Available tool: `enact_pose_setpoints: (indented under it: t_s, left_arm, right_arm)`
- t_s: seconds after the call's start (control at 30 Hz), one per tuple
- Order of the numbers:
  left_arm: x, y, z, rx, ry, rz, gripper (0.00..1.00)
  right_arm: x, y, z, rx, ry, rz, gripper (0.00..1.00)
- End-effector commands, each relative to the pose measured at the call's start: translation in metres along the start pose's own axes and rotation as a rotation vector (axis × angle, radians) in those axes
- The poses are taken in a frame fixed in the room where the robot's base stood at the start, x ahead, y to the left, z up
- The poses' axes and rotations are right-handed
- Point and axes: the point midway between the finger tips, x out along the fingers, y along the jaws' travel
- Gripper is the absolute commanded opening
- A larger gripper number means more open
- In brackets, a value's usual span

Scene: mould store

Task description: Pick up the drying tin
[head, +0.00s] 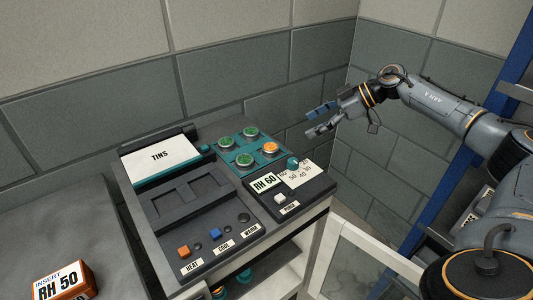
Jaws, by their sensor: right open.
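Small round tins with silver rims sit in a teal holder (248,146) at the back right of a dark console. None carries a readable drying-tin label, so I cannot tell which is the drying tin. My right gripper (309,122) is open and empty, with blue fingertips pointing left. It appears above and right of the holder, apart from the tins. My left gripper is out of view.
An orange "RH 50" box (62,281) stands on the left surface. An open cabinet door (368,262) is below right.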

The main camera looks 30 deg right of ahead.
Motion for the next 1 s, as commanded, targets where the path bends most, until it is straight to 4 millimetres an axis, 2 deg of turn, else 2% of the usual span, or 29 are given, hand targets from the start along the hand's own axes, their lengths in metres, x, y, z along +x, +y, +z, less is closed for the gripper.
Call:
enact_pose_setpoints:
  t_s: [0.4,0.73,1.0]
  left_arm:
    - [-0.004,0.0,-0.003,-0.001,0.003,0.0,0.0]
    - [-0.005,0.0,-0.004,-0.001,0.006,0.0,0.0]
    - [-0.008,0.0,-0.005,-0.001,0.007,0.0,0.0]
  right_arm:
    - [0.071,-0.001,-0.001,0.0,0.002,-0.002,0.74]
    - [0.094,-0.002,0.001,-0.001,0.0,-0.001,0.74]
    - [0.133,-0.005,0.004,0.001,0.001,-0.002,0.74]
